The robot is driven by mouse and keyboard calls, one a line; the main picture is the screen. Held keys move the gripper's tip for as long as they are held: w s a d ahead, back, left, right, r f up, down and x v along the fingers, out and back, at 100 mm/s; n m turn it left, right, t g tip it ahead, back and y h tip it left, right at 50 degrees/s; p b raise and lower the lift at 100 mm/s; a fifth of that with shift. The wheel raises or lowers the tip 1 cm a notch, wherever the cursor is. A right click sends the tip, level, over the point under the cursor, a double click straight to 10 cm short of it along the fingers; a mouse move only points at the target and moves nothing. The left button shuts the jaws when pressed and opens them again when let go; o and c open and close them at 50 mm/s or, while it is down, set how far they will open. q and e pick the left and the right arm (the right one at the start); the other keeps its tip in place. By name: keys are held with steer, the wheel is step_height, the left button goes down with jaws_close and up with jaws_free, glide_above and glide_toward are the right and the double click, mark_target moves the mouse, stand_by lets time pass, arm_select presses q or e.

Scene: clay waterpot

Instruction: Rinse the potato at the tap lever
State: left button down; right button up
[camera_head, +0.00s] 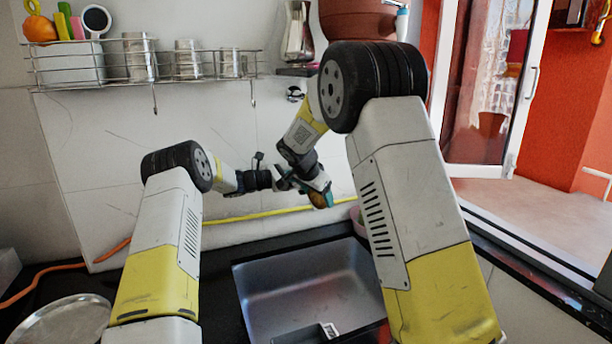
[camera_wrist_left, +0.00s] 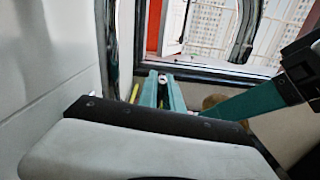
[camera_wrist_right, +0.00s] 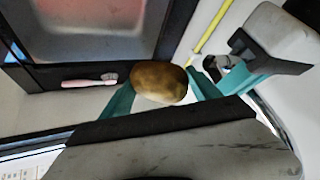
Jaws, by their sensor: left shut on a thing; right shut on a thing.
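The brown potato (camera_wrist_right: 160,83) is held between the teal fingers of my right gripper (camera_wrist_right: 158,92), which is shut on it. In the head view the potato (camera_head: 319,199) is small and partly covered by the fingers, above the back of the sink. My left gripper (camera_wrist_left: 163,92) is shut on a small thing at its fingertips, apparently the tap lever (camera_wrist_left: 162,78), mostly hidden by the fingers. In the right wrist view my left gripper's teal fingers show close beside the potato. I cannot make out any running water.
The grey sink (camera_head: 310,290) lies below both grippers. A yellow hose (camera_head: 250,216) runs along the wall. A wire rack (camera_head: 140,68) with steel cups is on the wall. A clay pot (camera_head: 357,18) stands high behind my right arm. A metal plate (camera_head: 65,322) lies at left.

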arm_select(q)
steer(key=y, duration=0.1)
steer(key=w+d+g+y, duration=0.1)
steer(key=y, duration=0.1)
steer(key=shift+d+f, duration=0.2)
steer(key=shift+d, duration=0.1)
steer(key=c, duration=1.8)
jaws_free()
steer(key=o, duration=0.3)
steer(key=shift+w+a+f, duration=0.1)
steer(key=shift+w+f, duration=0.05)
steer(key=v, duration=1.2)
